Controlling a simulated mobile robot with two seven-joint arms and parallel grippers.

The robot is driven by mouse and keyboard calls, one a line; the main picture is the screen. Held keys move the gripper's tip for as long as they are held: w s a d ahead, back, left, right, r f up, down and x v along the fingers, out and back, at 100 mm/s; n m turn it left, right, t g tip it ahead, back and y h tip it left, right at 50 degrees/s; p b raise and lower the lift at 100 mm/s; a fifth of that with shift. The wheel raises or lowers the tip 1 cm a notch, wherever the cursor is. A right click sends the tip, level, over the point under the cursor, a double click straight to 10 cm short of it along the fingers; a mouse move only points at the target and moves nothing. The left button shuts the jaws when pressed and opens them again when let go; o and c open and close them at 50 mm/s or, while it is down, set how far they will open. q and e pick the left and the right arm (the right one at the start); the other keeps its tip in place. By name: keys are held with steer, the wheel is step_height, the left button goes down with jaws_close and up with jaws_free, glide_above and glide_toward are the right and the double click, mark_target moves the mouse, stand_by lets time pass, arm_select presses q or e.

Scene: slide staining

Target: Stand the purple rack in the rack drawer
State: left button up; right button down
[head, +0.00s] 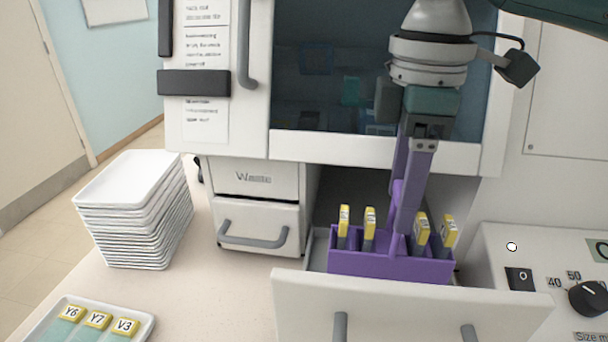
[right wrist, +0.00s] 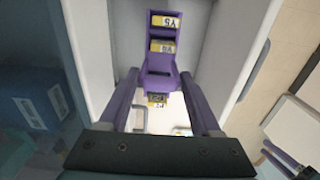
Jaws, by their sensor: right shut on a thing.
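The purple rack (head: 375,264) stands upright in or just above the open rack drawer (head: 400,296). Several yellow-tipped slides stick up from it. My right gripper (head: 402,215) comes down from above and is shut on the rack's upright handle. The right wrist view shows the rack (right wrist: 160,62) between the two purple fingers (right wrist: 160,98), with pale drawer walls on both sides. The drawer front hides the rack's base, so I cannot tell if it touches the drawer floor.
A stack of white trays (head: 135,225) stands at the left. A tray (head: 55,325) with slides Y6, Y7 and V3 lies front left. The shut Waste drawer (head: 258,222) is left of the open drawer. A control panel with a dial (head: 590,298) is at the right.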

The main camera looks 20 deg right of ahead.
mark_target(390, 242)
steer(key=shift+f, duration=2.55)
steer(key=shift+c, duration=1.8)
jaws_free()
step_height(390, 242, up, 12)
steer(key=shift+r, duration=0.1)
